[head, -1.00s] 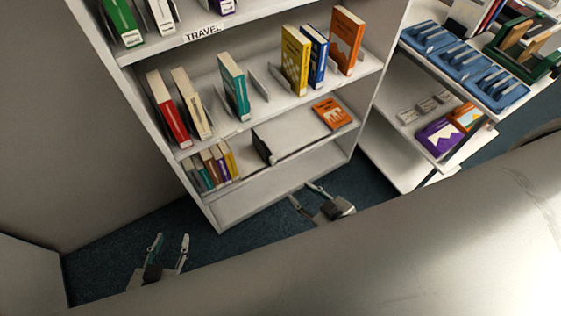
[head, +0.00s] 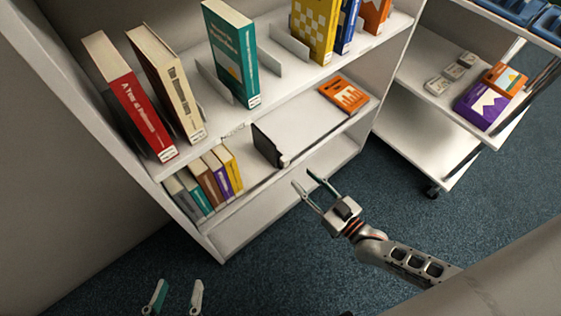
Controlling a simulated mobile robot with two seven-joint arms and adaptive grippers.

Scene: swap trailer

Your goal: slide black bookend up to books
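The black bookend (head: 267,147) stands upright on the lower shelf (head: 300,118) of the bookcase. A row of several small books (head: 208,182) stands on the same shelf to its left, with a gap of bare shelf between them and the bookend. My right gripper (head: 309,181) is open and empty, in front of the shelf and a little below and right of the bookend, apart from it. My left gripper (head: 176,296) is open and empty at the bottom left, low in front of the bookcase. Its lower part is cut off by the picture edge.
An orange book (head: 344,95) lies flat at the right of the lower shelf. The shelf above holds red, cream and teal books (head: 231,52) and grey bookends. A cart (head: 420,125) with purple and orange boxes stands at right. Blue carpet (head: 300,262) is clear in front.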

